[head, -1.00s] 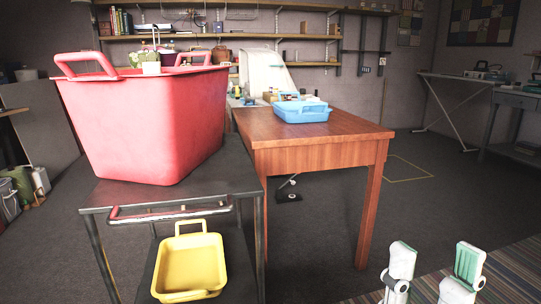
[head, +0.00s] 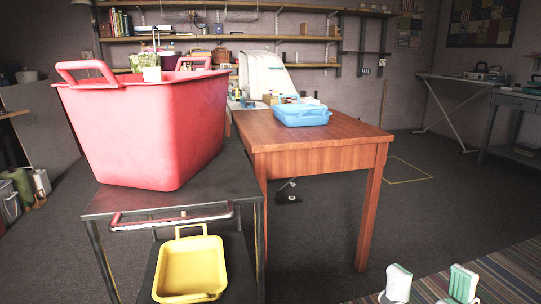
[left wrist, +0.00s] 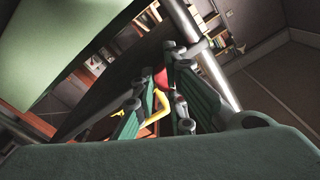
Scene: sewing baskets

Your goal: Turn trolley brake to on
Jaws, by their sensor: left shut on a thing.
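The trolley (head: 185,200) stands at the left in the head view, a dark metal frame with a red-and-metal handle bar (head: 170,219) at its front. My left gripper is out of the head view. The left wrist view shows my left gripper (left wrist: 160,112), its green-padded fingers around a small red and grey part (left wrist: 179,103), seemingly the brake lever; its exact form and position are hard to make out. My right gripper (head: 430,284) is open and empty at the bottom right, fingers pointing up, well away from the trolley.
A large red basket (head: 150,130) fills the trolley top. A yellow tray (head: 190,268) sits on its lower shelf. A wooden table (head: 310,150) with a blue basket (head: 301,118) stands close at the right.

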